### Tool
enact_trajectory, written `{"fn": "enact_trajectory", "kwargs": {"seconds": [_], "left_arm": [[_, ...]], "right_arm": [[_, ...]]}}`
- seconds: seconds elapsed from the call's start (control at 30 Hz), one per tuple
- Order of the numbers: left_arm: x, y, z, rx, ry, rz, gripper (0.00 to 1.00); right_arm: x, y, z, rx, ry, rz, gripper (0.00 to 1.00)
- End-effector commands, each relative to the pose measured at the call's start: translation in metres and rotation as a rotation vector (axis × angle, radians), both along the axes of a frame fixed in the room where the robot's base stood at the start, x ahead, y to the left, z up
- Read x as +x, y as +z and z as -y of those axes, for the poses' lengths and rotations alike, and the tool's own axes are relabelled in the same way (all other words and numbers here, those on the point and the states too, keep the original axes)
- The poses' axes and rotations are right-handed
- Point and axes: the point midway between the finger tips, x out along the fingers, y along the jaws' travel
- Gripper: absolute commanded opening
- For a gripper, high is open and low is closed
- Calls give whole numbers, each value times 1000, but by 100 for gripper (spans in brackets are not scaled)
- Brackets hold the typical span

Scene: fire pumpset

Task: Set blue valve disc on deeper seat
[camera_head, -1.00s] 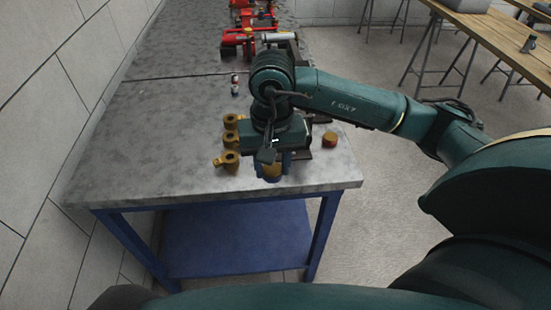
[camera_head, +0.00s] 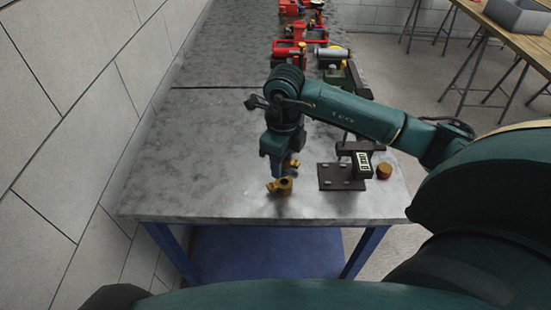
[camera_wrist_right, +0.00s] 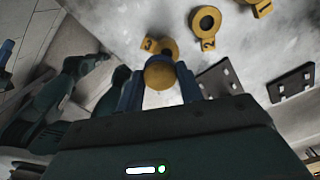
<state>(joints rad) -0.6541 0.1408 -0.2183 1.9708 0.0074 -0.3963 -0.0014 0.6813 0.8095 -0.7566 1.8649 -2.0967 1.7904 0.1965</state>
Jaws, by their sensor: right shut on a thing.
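My right gripper (camera_head: 277,172) points down over the brass seats near the table's front. In the right wrist view, the two blue fingers of the gripper (camera_wrist_right: 158,76) are shut on a round brass-yellow piece (camera_wrist_right: 160,73). No blue shows on this piece. The seat marked 3 (camera_wrist_right: 165,46) lies just beyond it, partly hidden by it; I cannot tell whether they touch. A ring-shaped seat marked 2 (camera_wrist_right: 205,20) and one marked 1 (camera_wrist_right: 262,8) lie farther off. In the head view, one brass seat (camera_head: 284,187) stands in front of the fingers and another (camera_head: 294,163) behind. My left gripper is out of view.
A dark slotted plate (camera_head: 330,178), a gauge with a display (camera_head: 363,165) and a copper-coloured round piece (camera_head: 384,171) stand to the right. Red pump parts (camera_head: 288,52) are at the back. The grey table (camera_head: 200,150) is clear to the left.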

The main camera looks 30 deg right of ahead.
Motion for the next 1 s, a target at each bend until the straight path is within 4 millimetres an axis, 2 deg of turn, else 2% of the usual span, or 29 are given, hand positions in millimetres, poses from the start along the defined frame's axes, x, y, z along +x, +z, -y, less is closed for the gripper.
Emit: {"fn": "enact_trajectory", "kwargs": {"seconds": [0.1,0.3,0.77,1.0], "left_arm": [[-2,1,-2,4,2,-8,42],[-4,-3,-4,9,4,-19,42],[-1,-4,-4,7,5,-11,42],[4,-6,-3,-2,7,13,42]], "right_arm": [[1,-1,6,-3,-182,-1,8],[2,-2,10,-5,-331,-4,8],[3,-4,10,-7,-343,-1,8],[2,-19,10,-5,-342,-3,8]]}}
